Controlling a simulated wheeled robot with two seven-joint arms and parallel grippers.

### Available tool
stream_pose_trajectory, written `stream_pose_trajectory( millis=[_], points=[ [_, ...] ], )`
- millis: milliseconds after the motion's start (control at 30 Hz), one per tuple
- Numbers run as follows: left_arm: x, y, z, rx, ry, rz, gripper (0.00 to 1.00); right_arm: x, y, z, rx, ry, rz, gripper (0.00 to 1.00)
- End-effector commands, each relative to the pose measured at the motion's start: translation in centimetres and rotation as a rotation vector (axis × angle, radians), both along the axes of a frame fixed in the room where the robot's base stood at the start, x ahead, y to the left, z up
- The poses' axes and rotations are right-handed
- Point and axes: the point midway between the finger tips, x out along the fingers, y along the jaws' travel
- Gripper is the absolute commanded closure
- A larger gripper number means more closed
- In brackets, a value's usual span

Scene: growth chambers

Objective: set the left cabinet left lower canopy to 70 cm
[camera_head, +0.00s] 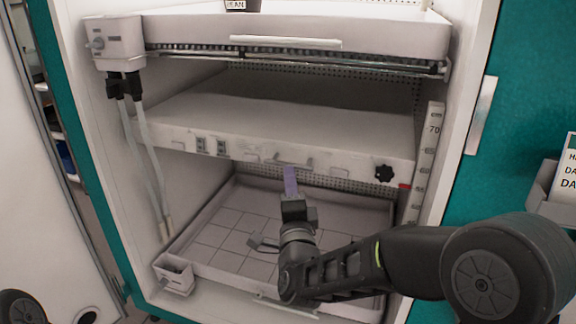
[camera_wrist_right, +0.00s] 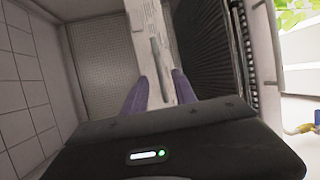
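The lower canopy (camera_head: 240,145) is a wide white panel across the middle of the open cabinet. Its front face has a small grey handle (camera_head: 289,162) at the centre and a black knob (camera_head: 384,173) at the right. A scale strip (camera_head: 432,140) on the right post reads 70 above a red pointer (camera_head: 405,186) at the canopy's right end; lower numbers are too small to read. My right gripper (camera_head: 290,180) is at the handle. In the right wrist view its purple fingers (camera_wrist_right: 160,92) are apart, with the handle bar (camera_wrist_right: 158,65) between them. My left gripper is out of view.
An upper shelf (camera_head: 300,32) hangs above the canopy. A tiled tray (camera_head: 215,240) lies below it, with a small white box (camera_head: 174,275) at its front left corner. Hoses (camera_head: 150,160) run down the left side. A sign holder (camera_head: 550,190) stands at the right.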

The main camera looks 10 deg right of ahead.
Motion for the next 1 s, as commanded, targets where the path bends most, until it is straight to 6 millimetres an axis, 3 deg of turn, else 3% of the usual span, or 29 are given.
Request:
stream_pose_trajectory(
  millis=[433, 767, 1000],
  points=[
    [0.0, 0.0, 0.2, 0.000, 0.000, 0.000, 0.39, 6.0, -1.0, 1.1, -0.002, 0.000, 0.000, 0.67],
    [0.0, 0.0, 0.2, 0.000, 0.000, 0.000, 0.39, 6.4, -1.1, 1.1, -0.001, 0.001, 0.001, 0.67],
    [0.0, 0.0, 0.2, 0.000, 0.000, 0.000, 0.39, 6.4, -1.1, 1.2, -0.001, 0.001, 0.001, 0.85]
  ],
)
